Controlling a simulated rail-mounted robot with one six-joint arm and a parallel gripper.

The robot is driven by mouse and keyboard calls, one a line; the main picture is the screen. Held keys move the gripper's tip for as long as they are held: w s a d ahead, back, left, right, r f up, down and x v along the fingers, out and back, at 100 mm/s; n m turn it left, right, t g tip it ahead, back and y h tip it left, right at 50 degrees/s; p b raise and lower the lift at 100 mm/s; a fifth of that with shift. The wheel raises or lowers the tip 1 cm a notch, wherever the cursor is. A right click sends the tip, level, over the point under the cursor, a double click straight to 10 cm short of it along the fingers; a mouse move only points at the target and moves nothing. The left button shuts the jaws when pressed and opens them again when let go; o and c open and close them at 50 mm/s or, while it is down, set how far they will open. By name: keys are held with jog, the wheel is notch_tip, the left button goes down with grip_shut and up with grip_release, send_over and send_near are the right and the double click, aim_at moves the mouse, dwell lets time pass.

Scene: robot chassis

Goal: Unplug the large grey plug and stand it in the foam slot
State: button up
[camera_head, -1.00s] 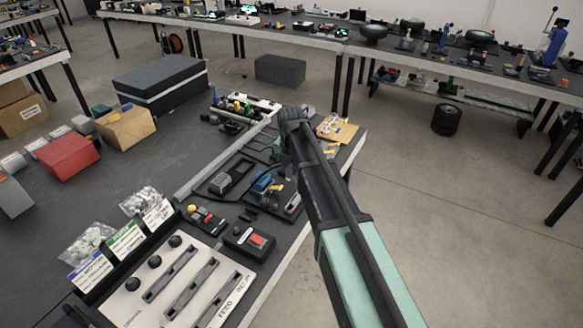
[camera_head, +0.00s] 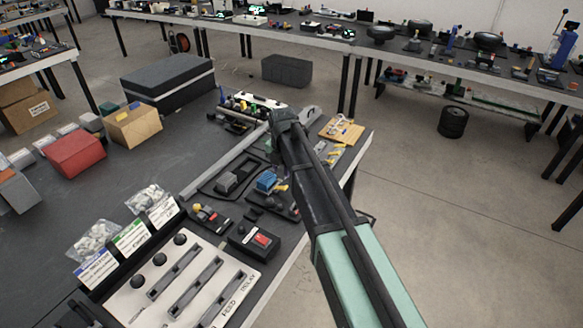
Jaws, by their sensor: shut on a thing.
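My arm reaches over the workbench from the lower right. Its dark end with my gripper (camera_head: 284,121) is above the far right part of the bench. The fingers and whatever they hold are hidden behind the wrist. A grey block-shaped part (camera_head: 226,183) sits in a black tray (camera_head: 208,190), left of my arm. I cannot tell whether it is the large grey plug or a fitting. A blue part (camera_head: 266,181) with yellow pieces beside it lies close to the arm. I cannot make out the foam slot.
A control panel (camera_head: 150,312) with slots and black knobs is at the front. A black box with a red switch (camera_head: 256,240) stands behind it. A wooden board (camera_head: 341,130) lies at the far right corner. A red box (camera_head: 75,155) is at left. Open floor lies to the right.

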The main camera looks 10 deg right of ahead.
jog(key=w+a+f+b, duration=0.1)
jog(key=a+f+b, duration=0.8)
jog(key=a+f, duration=0.1)
jog(key=shift+w+a, duration=0.25)
jog(key=shift+a, duration=0.1)
dwell(0.3)
notch_tip(320, 180, down, 5)
jog(key=b, duration=0.5)
jog(key=shift+r, duration=0.1)
jog(key=shift+f+b, duration=1.35)
jog(key=shift+b, duration=0.1)
dwell(0.8)
jog(key=o, duration=1)
